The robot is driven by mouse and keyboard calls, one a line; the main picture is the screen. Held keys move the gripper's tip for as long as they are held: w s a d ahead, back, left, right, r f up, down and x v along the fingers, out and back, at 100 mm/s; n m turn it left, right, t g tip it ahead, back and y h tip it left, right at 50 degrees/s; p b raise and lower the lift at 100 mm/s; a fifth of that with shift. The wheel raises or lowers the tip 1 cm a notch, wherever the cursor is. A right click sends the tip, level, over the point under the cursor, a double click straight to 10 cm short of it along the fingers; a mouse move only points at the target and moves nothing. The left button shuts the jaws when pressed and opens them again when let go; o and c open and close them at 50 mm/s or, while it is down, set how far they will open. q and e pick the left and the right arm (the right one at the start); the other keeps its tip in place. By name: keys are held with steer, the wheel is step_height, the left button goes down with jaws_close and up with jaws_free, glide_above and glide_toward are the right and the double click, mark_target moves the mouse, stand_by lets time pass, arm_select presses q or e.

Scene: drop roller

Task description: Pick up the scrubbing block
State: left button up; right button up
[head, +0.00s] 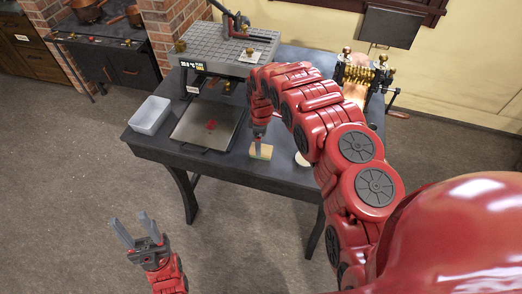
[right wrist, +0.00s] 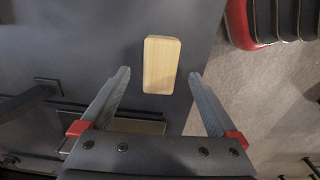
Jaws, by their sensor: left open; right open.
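The scrubbing block (head: 265,153), a small pale wooden block, lies on the dark table near its front edge. In the right wrist view the block (right wrist: 161,64) lies ahead of and between the fingertips, its long side running roughly along the fingers. My right gripper (head: 257,139) is open and empty, pointing down just above the block and partly covering it in the head view. It also shows in the right wrist view (right wrist: 160,76), with a gap on each side of the block. My left gripper (head: 134,230) is open and empty, low over the floor in front of the table.
On the dark table (head: 170,150) are a metal tray (head: 190,132) with a red patch, left of the block, and a translucent bin (head: 151,114). A grey slab (head: 222,58) stands behind. A brass roller machine (head: 365,72) stands back right. A pale round item (head: 301,159) lies right of the block.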

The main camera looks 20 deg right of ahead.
steer(key=shift+f+p, duration=0.3)
step_height(320, 180, down, 2)
steer(key=shift+a+f+p, duration=0.1)
steer(key=shift+f+p, duration=0.15)
steer(key=shift+p, duration=0.25)
steer(key=shift+f, duration=0.8)
steer(key=c, duration=1.5)
steer(key=shift+w+r, duration=0.1)
